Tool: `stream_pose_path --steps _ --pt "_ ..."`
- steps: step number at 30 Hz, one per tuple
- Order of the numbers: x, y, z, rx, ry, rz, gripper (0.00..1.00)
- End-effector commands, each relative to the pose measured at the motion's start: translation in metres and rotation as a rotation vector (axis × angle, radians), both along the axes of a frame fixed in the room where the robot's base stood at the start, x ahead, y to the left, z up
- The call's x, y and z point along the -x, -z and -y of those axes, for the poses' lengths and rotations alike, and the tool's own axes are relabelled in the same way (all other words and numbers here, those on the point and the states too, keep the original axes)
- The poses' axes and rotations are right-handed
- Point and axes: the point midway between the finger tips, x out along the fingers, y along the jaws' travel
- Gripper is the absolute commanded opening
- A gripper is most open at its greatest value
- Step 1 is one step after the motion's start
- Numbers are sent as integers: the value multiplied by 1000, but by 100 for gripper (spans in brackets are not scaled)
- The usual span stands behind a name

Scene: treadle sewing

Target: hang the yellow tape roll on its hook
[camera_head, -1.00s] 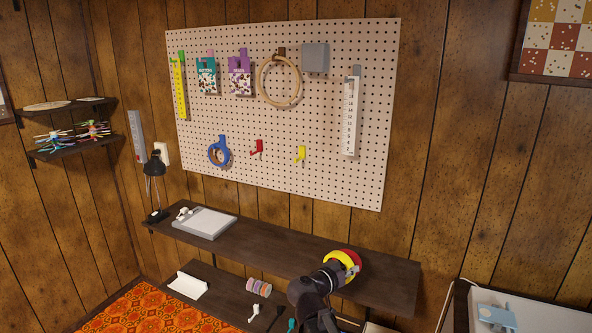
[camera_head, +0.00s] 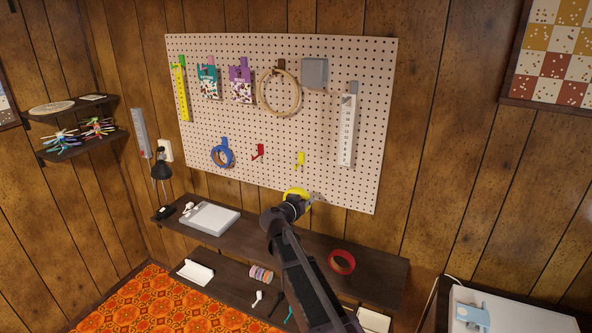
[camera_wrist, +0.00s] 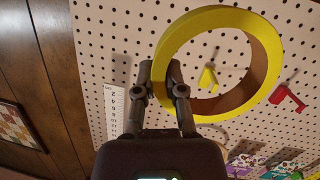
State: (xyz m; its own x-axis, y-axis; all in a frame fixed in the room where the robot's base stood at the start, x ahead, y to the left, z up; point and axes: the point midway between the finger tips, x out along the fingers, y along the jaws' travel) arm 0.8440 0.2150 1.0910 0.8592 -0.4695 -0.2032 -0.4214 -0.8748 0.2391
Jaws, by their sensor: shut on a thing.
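The yellow tape roll (camera_wrist: 263,48) is held by its rim in my gripper (camera_wrist: 161,75), which is shut on it; the fingers grip its near left side in the wrist view. In the head view the roll (camera_head: 297,193) is partly hidden behind my gripper (camera_head: 304,203), in front of the pegboard's lower edge. The yellow hook (camera_head: 299,160) is empty on the pegboard, a little above the roll. In the wrist view the yellow hook (camera_wrist: 208,77) shows through the roll's opening. The roll is not on the hook.
The red hook (camera_head: 258,151) is empty, left of the yellow one. A blue tape roll (camera_head: 222,155) hangs further left. A red tape roll (camera_head: 342,262) lies on the dark shelf (camera_head: 385,275). A ruler (camera_head: 347,130) hangs at the right of the pegboard (camera_head: 300,120).

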Motion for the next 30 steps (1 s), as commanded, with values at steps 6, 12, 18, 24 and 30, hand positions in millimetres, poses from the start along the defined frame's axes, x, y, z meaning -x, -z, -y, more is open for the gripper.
stream_pose_path --steps 6,12,18,24,30 --pt "-30 -37 -29 -13 -46 9 0" --pt "-41 -48 -41 -20 -67 13 0" --pt "-43 -48 -44 -22 -73 15 0" --pt "-42 -48 -44 -21 -72 14 0" --pt "-42 -47 -43 -24 -72 21 0"
